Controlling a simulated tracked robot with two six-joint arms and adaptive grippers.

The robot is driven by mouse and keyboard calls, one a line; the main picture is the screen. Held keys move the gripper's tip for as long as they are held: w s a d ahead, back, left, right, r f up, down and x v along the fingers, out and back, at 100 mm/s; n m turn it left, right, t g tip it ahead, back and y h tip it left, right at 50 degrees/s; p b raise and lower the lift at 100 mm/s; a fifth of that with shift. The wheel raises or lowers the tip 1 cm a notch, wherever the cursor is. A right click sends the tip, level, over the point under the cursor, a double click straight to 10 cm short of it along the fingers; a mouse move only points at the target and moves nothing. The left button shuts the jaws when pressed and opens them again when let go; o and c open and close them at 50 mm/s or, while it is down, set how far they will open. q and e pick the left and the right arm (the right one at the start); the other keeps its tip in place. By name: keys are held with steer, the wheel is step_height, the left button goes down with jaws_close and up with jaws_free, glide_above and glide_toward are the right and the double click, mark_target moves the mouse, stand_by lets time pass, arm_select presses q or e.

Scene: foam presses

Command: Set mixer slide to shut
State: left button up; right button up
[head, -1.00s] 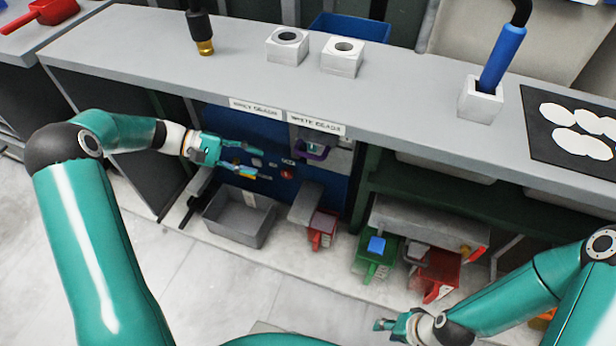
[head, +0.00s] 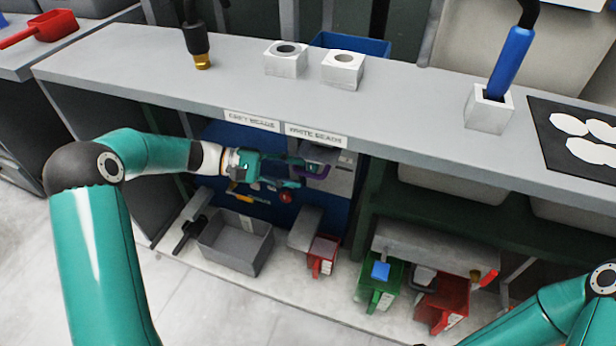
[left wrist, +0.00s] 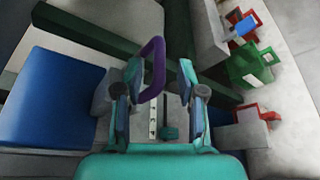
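A purple loop handle (head: 318,170), seemingly the mixer slide's, is on the light grey unit (head: 341,178) under the white-beads label. It also shows in the left wrist view (left wrist: 153,66). My left gripper (head: 303,172) is at the handle, partly covering it in the head view. In the left wrist view its fingers (left wrist: 158,78) are spread, with the handle between them, nearer the left finger; contact cannot be told. A white strip with dark marks (left wrist: 152,120) and a dark green piece (left wrist: 170,131) show below the handle. My right gripper is out of view.
The grey counter (head: 400,95) overhangs the unit. A blue panel (head: 225,135) with a red knob (head: 286,197) is at the left. A grey bin (head: 235,243) and red and green scoops (head: 378,285) are below.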

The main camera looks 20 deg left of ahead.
mark_target(316, 158)
arm_select(q)
steer(key=shift+x, duration=1.75)
jaws_close()
